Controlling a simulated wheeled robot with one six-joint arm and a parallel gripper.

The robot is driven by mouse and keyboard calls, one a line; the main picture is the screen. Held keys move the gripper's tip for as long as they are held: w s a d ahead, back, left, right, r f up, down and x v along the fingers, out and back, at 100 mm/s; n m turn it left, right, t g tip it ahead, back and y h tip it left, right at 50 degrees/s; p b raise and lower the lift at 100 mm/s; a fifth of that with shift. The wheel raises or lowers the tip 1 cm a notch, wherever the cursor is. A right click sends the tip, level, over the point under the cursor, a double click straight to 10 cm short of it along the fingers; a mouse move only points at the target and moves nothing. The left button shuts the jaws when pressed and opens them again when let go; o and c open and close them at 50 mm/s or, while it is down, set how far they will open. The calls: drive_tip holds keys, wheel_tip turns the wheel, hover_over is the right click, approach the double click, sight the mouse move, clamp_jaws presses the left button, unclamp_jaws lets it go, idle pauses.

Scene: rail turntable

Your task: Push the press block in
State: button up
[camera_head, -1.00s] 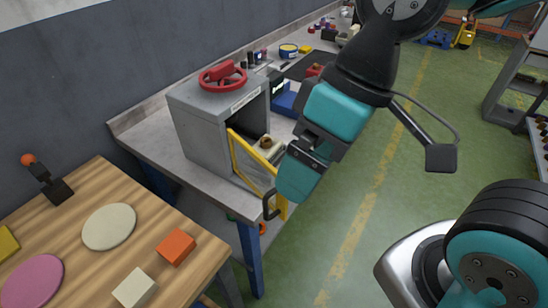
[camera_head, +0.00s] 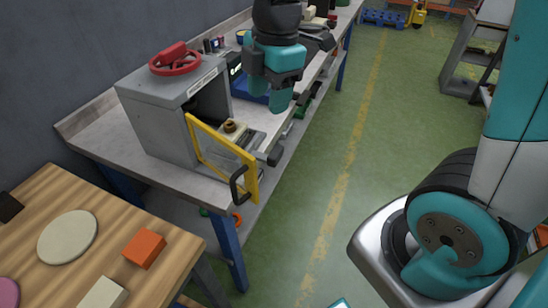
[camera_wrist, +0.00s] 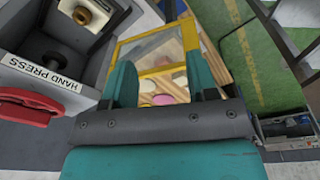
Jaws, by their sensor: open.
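The grey hand press (camera_head: 150,118) stands on the workbench, its front opening facing right. A block with a brass knob (camera_head: 233,127) sits at the opening, partly behind the yellow-framed door; its knob also shows at upper left in the wrist view (camera_wrist: 82,16). A flat grey part with a dark end (camera_head: 275,155) sticks out beside it. The door (camera_head: 222,148) stands open, with a black handle (camera_head: 238,186). My gripper (camera_head: 268,97) is open and empty, fingers down, above the bench edge beyond the door. In the wrist view the door frame shows between and beyond the fingers (camera_wrist: 163,75).
A red handwheel (camera_head: 175,60) tops the press. A blue item (camera_head: 250,84) stands behind my gripper. A wooden table (camera_head: 110,225) with an orange block (camera_head: 144,248) is at the near left. The green floor (camera_head: 320,190) right of the bench is clear.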

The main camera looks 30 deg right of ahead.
sight(276, 151)
drive_tip(key=w+d+f+n+h+b, duration=0.1)
drive_tip(key=w+d+f+n, duration=0.4)
drive_tip(key=n, duration=0.1)
drive_tip(key=f, duration=1.6)
drive_tip(key=shift+w+a+f+p, duration=0.1)
drive_tip(key=shift+w+f+p, duration=0.1)
drive_tip(key=shift+f+p, duration=0.2)
drive_tip(key=shift+r, duration=0.1)
drive_tip(key=shift+c, duration=0.4)
